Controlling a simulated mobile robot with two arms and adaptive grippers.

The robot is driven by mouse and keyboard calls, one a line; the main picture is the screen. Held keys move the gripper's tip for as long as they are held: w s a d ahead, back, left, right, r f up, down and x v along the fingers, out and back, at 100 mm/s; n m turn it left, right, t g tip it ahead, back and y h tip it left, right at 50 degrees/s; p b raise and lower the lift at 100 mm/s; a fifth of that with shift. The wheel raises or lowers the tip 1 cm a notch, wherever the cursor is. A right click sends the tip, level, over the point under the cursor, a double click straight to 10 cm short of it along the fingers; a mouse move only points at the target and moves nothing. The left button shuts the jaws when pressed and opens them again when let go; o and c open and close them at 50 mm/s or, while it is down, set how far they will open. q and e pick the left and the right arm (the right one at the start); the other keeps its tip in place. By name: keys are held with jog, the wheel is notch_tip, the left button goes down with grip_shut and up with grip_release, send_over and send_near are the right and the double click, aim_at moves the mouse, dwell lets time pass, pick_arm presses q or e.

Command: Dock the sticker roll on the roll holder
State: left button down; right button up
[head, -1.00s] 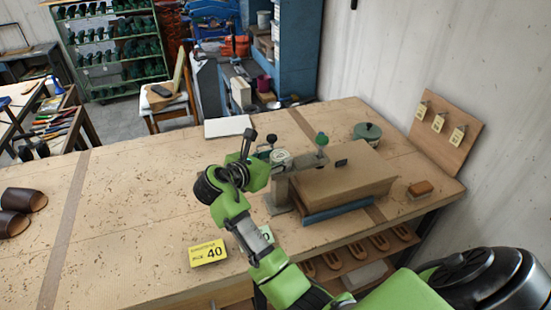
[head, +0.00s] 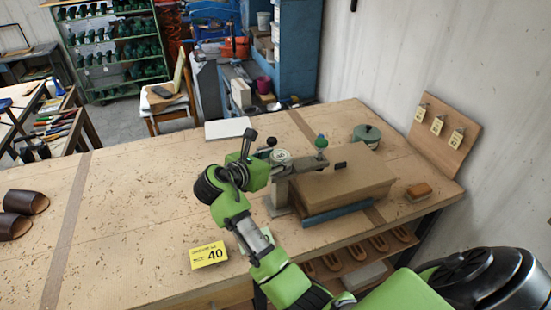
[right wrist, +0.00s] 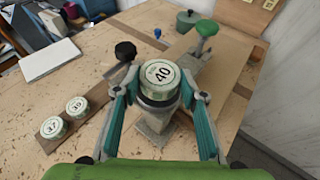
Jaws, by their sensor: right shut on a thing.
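The sticker roll (right wrist: 160,78), a white and green cylinder labelled 40, sits upright between the fingertips of my right gripper (right wrist: 160,95). The gripper is shut on it. The roll also shows in the head view (head: 283,157), beside the grey metal roll holder (head: 281,194). In the right wrist view, the grey holder (right wrist: 157,136) shows below and behind the roll. I cannot tell whether the roll touches it, as the roll hides the contact. A green knob (head: 321,142) stands on the holder's arm. My left gripper is not in view.
Two other rolls, 37 (right wrist: 53,127) and 39 (right wrist: 77,106), stand on a wooden strip at left. A brown block (head: 345,180) lies right of the holder.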

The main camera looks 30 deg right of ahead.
jog(key=shift+f, duration=0.3)
dwell(1.1)
jog(key=shift+r, duration=0.35)
jog(key=shift+f, duration=0.85)
dwell(0.6)
jog(key=o, duration=0.8)
jog(key=shift+o, duration=0.2)
jog(key=shift+a, duration=0.1)
